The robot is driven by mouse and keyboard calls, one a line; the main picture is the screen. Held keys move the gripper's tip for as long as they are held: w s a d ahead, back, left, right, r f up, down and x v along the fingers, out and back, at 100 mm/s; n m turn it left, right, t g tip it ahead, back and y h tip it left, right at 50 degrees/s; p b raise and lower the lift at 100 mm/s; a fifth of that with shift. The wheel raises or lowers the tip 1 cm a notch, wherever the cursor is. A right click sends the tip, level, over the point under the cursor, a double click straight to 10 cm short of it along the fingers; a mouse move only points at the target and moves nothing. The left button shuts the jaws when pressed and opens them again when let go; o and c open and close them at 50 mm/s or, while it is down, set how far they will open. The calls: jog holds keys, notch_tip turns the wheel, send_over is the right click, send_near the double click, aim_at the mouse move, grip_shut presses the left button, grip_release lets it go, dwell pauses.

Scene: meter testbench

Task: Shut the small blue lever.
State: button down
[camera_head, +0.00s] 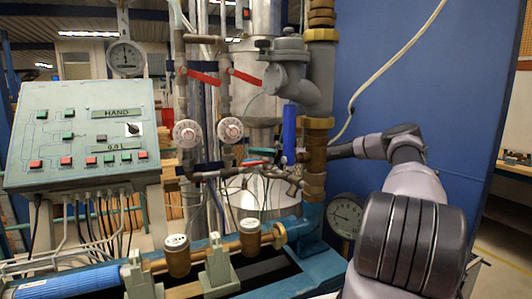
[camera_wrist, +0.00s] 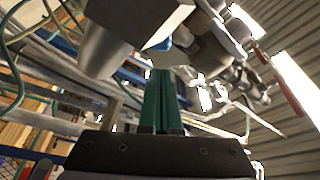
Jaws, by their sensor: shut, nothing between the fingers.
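A blue lever (camera_head: 289,133) hangs upright in front of the grey and brass pipework in the head view. In the wrist view, a small patch of blue (camera_wrist: 161,45) shows just beyond my fingertips; a grey metal body covers most of it, and I cannot tell whether it is the same lever. My gripper (camera_wrist: 161,72) has its two green fingers together with nothing between them. In the head view my arm reaches in from the right at about the height of the lever's lower end; the fingertips are not clearly visible there. Contact with the lever cannot be told.
Two red levers (camera_head: 203,77) (camera_head: 245,77) sit on pipes to the left. A thick brass pipe (camera_head: 317,150) stands beside the blue lever. A pressure gauge (camera_head: 345,216) is below my arm. A control panel (camera_head: 84,135) stands at left; a blue wall (camera_head: 425,75) is behind.

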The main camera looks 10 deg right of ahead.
aim_at(260, 166)
jog(key=shift+s+d+f, duration=0.4)
jog(key=shift+s+d, duration=0.1)
jog(key=shift+s, duration=0.2)
jog(key=shift+s+f, duration=0.35)
jog(key=shift+s, duration=0.25)
jog(key=shift+s+d+f, duration=0.1)
jog(key=shift+s+f, duration=0.05)
jog(key=shift+s, duration=0.05)
